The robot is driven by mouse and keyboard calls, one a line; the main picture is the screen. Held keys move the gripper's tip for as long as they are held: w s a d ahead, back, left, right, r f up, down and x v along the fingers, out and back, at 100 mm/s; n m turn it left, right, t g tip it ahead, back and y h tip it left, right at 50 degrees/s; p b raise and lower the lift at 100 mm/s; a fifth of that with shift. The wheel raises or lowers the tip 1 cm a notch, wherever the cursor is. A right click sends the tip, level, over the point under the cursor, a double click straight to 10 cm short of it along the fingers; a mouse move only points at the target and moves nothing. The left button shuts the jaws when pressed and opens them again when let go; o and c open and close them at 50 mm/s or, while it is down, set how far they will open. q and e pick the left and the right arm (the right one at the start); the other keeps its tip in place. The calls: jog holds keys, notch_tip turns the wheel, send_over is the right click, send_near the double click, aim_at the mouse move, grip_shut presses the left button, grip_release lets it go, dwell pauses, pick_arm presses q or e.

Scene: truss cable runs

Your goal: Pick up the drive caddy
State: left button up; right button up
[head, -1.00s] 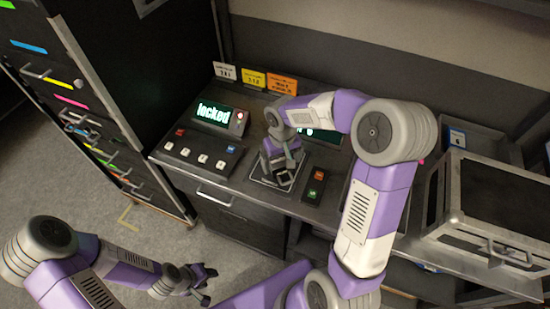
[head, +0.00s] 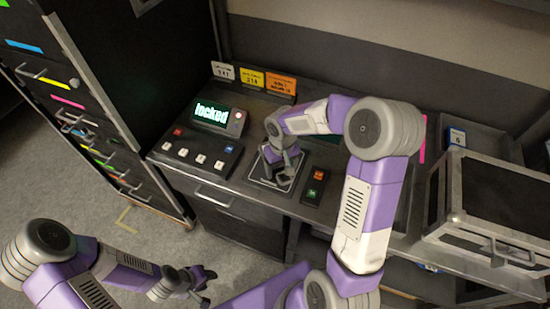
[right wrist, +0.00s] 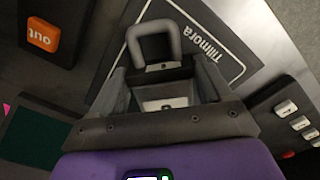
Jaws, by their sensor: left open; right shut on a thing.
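The drive caddy (right wrist: 164,72) is a small dark block with a grey loop handle, seen in the right wrist view between my fingers. My right gripper (right wrist: 160,85) is shut on it. In the head view my right gripper (head: 281,172) is over the dark outlined pad on the desk, and its fingers mostly hide the caddy. I cannot tell whether the caddy touches the pad. My left gripper (head: 207,284) is open and empty, low in front of the desk.
Label cards (head: 252,78) stand behind. A metal-framed case (head: 495,205) is at the right.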

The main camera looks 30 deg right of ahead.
aim_at(281, 168)
notch_tip(281, 168, up, 10)
jog(key=p, duration=0.2)
jog(key=shift+p, duration=0.3)
jog(key=shift+c, duration=1.4)
jog(key=shift+r+p, duration=2.45)
jog(key=shift+r, duration=0.65)
jog(key=shift+f, duration=0.1)
